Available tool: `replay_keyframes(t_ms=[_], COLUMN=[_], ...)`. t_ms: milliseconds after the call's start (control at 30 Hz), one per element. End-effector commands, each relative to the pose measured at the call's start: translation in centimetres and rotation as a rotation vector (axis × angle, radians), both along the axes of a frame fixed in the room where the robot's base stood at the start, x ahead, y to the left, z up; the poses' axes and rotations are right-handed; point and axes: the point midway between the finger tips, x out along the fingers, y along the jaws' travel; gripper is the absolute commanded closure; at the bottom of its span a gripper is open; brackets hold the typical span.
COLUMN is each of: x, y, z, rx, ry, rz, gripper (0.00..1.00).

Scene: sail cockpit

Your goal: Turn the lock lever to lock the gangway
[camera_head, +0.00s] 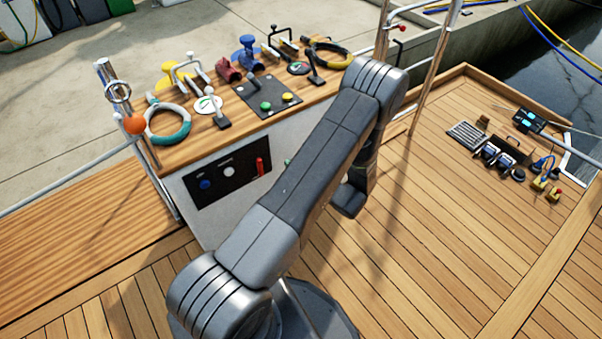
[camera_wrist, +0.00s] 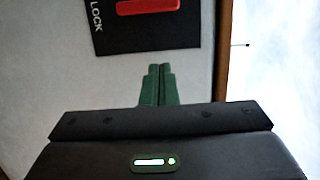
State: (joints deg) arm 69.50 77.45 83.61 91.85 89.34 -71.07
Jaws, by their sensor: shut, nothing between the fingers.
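The red lock lever (camera_head: 260,166) sits at the right end of a black panel (camera_head: 236,187) on the white front of the cockpit console. It stands roughly upright in the head view. In the wrist view the red lever (camera_wrist: 147,6) is cut off by the top edge, on the black panel with the white word LOCK (camera_wrist: 97,15) beside it. My gripper's green fingers (camera_wrist: 159,70) are together and empty. They point toward the lever, with a visible gap below the panel's edge in that view. In the head view my arm hides most of the gripper.
The panel also bears a blue knob (camera_head: 205,184) and a white round control (camera_head: 228,172). The console top (camera_head: 190,142) carries ropes, winches and levers. Electrical parts lie on the deck at right, near a grey grid (camera_head: 467,135). The planked deck (camera_head: 440,220) is clear between.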

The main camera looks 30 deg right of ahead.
Motion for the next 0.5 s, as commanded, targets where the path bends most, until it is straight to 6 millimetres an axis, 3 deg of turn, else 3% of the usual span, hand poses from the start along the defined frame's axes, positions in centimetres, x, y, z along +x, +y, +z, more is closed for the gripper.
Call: replay_keyframes(t_ms=[200,500], x=[4.0,3.4], y=[1.8,5.0], z=[-0.1,0.0], rx=[0.001,0.001], ry=[0.000,0.000], rz=[0.002,-0.001], gripper=[1.00,1.00])
